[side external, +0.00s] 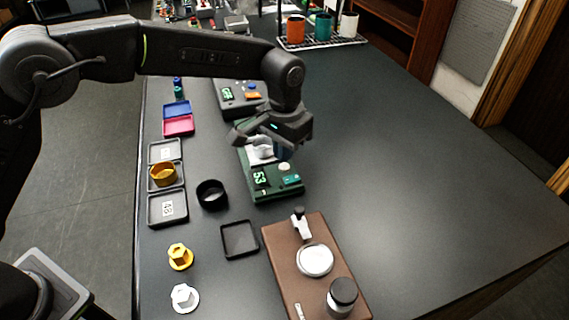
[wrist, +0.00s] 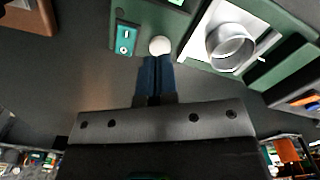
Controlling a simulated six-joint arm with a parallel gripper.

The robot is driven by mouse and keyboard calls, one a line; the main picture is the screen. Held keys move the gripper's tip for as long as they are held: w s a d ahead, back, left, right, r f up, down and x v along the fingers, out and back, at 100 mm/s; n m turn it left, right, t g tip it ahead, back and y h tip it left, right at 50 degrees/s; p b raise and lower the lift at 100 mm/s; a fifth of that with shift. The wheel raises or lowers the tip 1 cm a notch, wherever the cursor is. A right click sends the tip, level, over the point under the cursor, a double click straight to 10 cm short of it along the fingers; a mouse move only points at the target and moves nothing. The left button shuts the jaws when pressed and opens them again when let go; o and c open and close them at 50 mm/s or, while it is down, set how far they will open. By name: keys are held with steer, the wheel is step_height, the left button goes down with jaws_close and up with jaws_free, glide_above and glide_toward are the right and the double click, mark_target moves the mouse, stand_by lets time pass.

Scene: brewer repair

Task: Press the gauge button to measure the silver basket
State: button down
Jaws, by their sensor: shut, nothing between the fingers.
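The green gauge (side external: 262,195) stands on the dark table, its display (side external: 260,177) reading what looks like 53. The silver basket (side external: 262,150) sits on it, partly hidden by my arm; its round open cup also shows in the wrist view (wrist: 231,47). The cream round gauge button (side external: 285,167) is on the near part of the gauge and shows in the wrist view (wrist: 159,45). My gripper (side external: 285,156) is shut and empty, its blue fingertips pointing down right at the button. In the wrist view the tips (wrist: 157,60) meet the button's edge; I cannot tell whether they touch it.
A teal panel (side external: 292,180) lies beside the button. A second device (side external: 238,100) stands behind the gauge. A black ring (side external: 211,194) and a black tray (side external: 239,240) lie left, a brown board (side external: 290,255) in front. The table right of the gauge is clear.

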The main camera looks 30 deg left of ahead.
steer(key=shift+f, duration=0.2)
steer(key=shift+f, duration=0.35)
steer(key=shift+f, duration=0.35)
steer(key=shift+f, duration=0.45)
steer(key=shift+r, duration=2.25)
steer(key=shift+r, duration=0.1)
